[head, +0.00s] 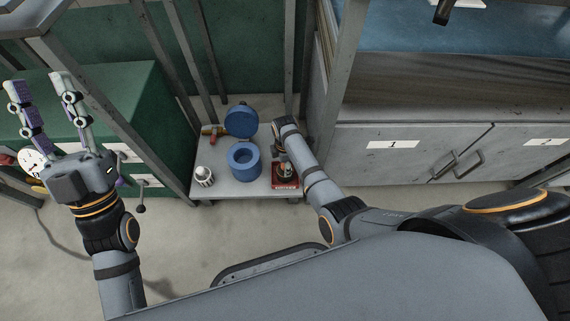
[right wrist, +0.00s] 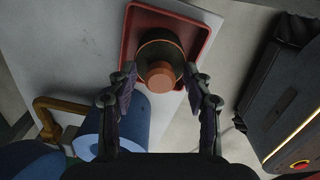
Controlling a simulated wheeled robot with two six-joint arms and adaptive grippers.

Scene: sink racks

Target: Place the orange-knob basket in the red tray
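The red tray (head: 286,187) lies at the right end of the low grey shelf. It also shows in the right wrist view (right wrist: 133,34). The basket, dark and round with an orange-brown knob (right wrist: 161,77), stands inside the tray's rim. In the head view my right arm partly hides it. My right gripper (right wrist: 161,76) is open, its fingers on either side of the knob with gaps visible. Whether the basket's base is flat on the tray is hard to tell. My left gripper (head: 40,82) is open and empty at the far left.
A small white-and-dark item (head: 204,176) stands at the shelf's left front. Metal posts and a grey cabinet (head: 400,155) flank the shelf.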

